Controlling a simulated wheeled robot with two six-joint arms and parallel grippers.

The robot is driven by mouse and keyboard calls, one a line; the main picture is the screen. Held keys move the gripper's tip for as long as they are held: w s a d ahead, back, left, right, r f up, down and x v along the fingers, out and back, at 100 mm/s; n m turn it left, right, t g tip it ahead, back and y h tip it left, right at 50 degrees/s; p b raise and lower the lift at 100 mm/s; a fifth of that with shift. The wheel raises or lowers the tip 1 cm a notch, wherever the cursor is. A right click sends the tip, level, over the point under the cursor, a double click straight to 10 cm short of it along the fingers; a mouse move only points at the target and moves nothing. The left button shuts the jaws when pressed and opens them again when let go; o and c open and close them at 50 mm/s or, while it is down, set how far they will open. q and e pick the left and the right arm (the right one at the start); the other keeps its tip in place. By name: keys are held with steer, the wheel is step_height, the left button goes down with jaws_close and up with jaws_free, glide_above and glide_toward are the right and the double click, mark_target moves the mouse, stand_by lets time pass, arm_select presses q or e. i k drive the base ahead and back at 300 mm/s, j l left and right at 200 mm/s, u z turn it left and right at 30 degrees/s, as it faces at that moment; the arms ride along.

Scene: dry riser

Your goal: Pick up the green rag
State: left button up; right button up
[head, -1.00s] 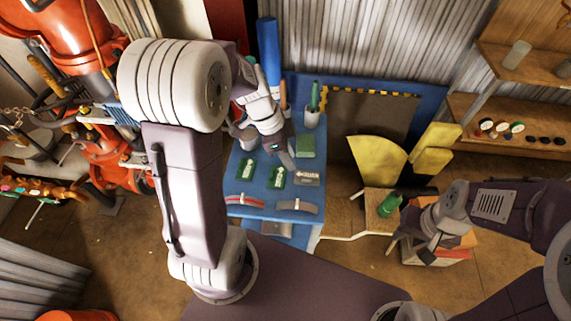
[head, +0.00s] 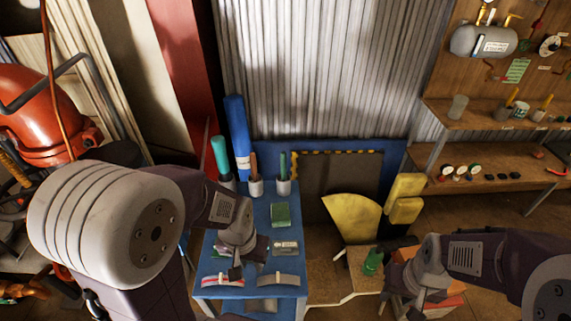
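The green rag (head: 280,215) looks like a folded block lying flat on the blue table (head: 258,212), behind a small grey sign. My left gripper (head: 242,268) is over the near part of the table, nearer to me than the rag and apart from it. Its fingers are small and dark, so whether they are open is unclear. My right gripper (head: 408,303) is right of the table with its fingers spread and nothing seen between them. The rag is in full view.
Cups with tools (head: 256,187) stand behind the rag. The grey sign (head: 285,247) and a curved grey handle (head: 277,280) lie in front. A green bottle (head: 372,262) stands on a wooden stand at right. A blue roll (head: 238,135) rises at the back left.

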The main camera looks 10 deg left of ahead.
mark_target(280, 212)
steer(key=u, duration=1.8)
steer(key=z, duration=1.2)
steer(key=l+u, duration=0.3)
steer(key=u, duration=0.2)
steer(key=l+u, duration=0.3)
steer(key=u, duration=0.15)
steer(key=l+u, duration=0.35)
steer(key=u, duration=0.15)
steer(key=k+l+u, duration=0.1)
steer(key=l+u, duration=0.15)
steer(key=u, duration=0.2)
steer(key=k+l+u, duration=0.1)
steer(key=l+u, duration=0.15)
steer(key=u, duration=0.25)
